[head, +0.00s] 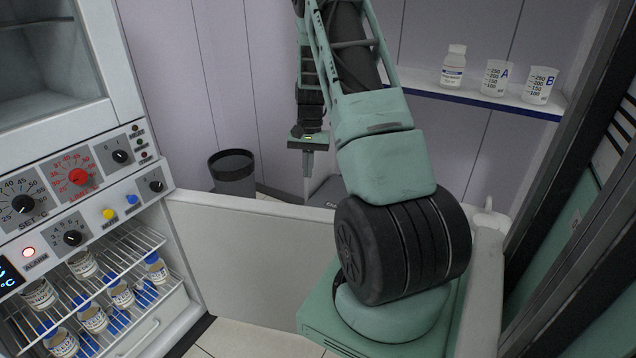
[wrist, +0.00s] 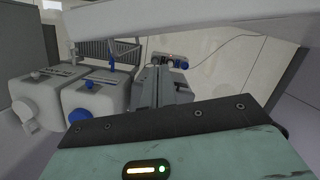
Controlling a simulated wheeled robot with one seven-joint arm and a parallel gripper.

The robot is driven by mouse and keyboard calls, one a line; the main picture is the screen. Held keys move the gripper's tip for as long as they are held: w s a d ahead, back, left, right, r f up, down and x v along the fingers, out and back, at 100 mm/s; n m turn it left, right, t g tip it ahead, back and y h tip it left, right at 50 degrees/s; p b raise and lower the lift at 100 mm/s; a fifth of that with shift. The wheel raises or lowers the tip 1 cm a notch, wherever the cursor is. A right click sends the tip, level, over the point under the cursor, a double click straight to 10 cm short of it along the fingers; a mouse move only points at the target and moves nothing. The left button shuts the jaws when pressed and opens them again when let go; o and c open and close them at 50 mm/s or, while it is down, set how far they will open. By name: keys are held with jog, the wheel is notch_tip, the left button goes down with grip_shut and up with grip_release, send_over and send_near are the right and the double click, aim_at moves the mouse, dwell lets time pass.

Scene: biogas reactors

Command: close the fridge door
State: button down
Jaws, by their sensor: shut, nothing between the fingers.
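The fridge (head: 95,165) stands at the left with its lower compartment open. Its white door (head: 255,255) is swung wide open and reaches right across the floor, partly hidden behind my arm. My gripper (head: 307,172) points down, shut and empty, on the far side of the door near its top edge. I cannot tell whether it touches the door.
Bottles with blue caps (head: 92,316) stand on the fridge's wire racks. A dark bin (head: 233,172) stands behind the door. A wall shelf (head: 470,98) holds a bottle and two beakers. White canisters (wrist: 95,100) and grey equipment (wrist: 165,85) show in the wrist view.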

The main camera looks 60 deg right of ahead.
jog(key=s+d+m, duration=0.1)
jog(key=s+d, duration=0.2)
jog(key=s+a+f, duration=0.1)
jog(key=a+f, duration=0.4)
jog(key=f, duration=0.4)
jog(key=shift+s+a+f+p, duration=0.25)
jog(key=shift+s+a+p, duration=0.05)
jog(key=shift+s+p, duration=0.1)
